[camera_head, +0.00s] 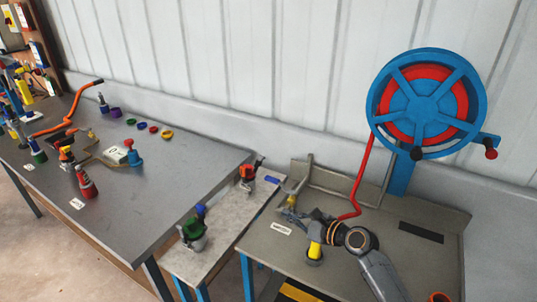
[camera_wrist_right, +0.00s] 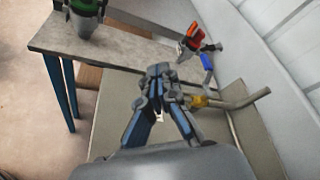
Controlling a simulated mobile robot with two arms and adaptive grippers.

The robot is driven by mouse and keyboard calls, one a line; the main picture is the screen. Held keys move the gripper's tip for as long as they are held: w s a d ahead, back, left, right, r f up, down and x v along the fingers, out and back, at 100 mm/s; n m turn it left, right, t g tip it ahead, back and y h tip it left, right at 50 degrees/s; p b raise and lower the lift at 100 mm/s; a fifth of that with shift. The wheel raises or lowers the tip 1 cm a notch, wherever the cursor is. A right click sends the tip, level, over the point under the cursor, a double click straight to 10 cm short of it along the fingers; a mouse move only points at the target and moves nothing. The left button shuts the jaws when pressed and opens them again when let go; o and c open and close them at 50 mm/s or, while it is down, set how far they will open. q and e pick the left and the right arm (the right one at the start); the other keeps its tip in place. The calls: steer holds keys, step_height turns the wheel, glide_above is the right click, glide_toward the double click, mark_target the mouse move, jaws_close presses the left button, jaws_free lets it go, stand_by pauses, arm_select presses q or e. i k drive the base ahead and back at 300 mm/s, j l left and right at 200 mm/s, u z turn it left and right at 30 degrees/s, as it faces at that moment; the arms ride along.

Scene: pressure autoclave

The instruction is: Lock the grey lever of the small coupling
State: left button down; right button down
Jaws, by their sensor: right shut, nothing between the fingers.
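My right gripper (camera_head: 292,214) is at the left part of the right-hand bench in the head view. In the right wrist view, its fingers (camera_wrist_right: 158,72) are closed together and hold nothing. A small yellow fitting (camera_wrist_right: 198,101) on a bare pipe sits just right of the fingers in the wrist view, probably the small coupling. In the head view the fitting (camera_head: 291,201) shows just above the fingertips. The grey lever cannot be told apart clearly from the grey fingers, and I cannot tell if they touch. My left gripper is not in view.
The pipe (camera_head: 302,176) rises at the bench's back. A blue reel (camera_head: 425,100) with a red hose stands behind. A yellow-topped part (camera_head: 315,250) stands by my arm.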

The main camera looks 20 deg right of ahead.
mark_target(257, 163)
steer(key=i+l, duration=0.35)
steer(key=i, duration=0.15)
steer(key=i+l, duration=0.4)
steer(key=i, duration=0.1)
